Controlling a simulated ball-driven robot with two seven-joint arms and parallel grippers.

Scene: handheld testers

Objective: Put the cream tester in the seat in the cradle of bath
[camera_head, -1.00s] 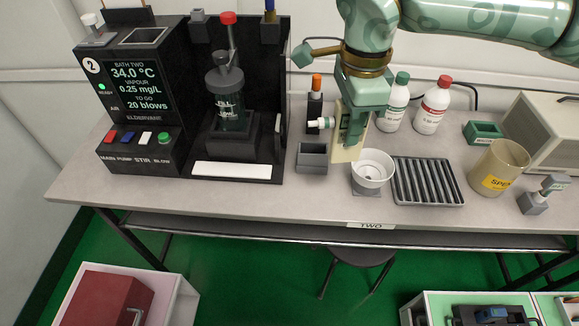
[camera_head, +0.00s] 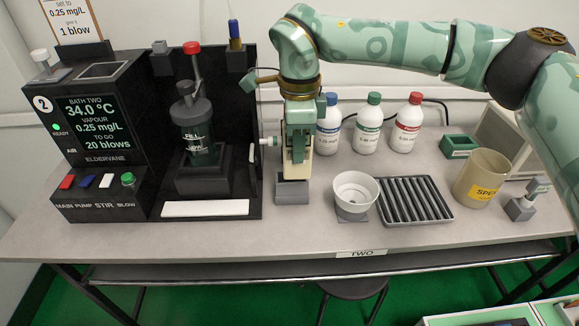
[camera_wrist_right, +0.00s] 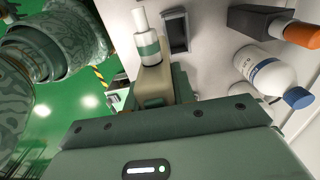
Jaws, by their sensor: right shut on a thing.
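The cream tester (camera_head: 299,168) is upright in my right gripper (camera_head: 298,150), which is shut on it. Its white mouthpiece (camera_head: 268,141) points left. In the right wrist view the tester's cream body (camera_wrist_right: 155,88) and its white mouthpiece with a green band (camera_wrist_right: 147,35) show at the jaws. A grey open-topped cradle (camera_head: 292,192) stands on the bench right of bath two (camera_head: 100,140), directly below the tester in the head view. In the right wrist view the cradle's hollow (camera_wrist_right: 176,30) looks empty, apart from the tester. My left gripper is not in view.
A white bowl (camera_head: 355,192) and a ribbed tray (camera_head: 415,200) stand right of the cradle. Behind are several bottles, including a red-capped one (camera_head: 406,123).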

